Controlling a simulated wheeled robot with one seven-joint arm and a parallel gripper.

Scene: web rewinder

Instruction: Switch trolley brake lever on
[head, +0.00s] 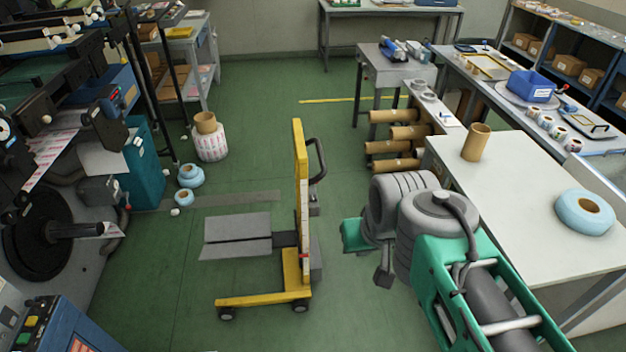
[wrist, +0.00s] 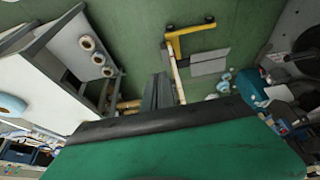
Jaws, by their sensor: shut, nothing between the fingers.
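The trolley (head: 301,170) stands on the green floor in the middle of the head view. It has a yellow upright mast, a yellow wheeled base and a grey flat platform (head: 237,235) on its left side. A dark curved handle is at the mast's right. A small red part shows low on the mast; I cannot tell whether it is the brake lever. My gripper (head: 383,279) is shut and empty, to the right of the trolley and apart from it. In the wrist view the trolley (wrist: 176,66) shows beyond my gripper's grey fingers (wrist: 158,92).
A white table (head: 530,190) with a cardboard core (head: 476,142) and a blue roll (head: 584,212) stands close on the right. The rewinder machine (head: 60,190) is at the left. Rolls stand on the floor behind the platform. The floor between my gripper and the trolley is clear.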

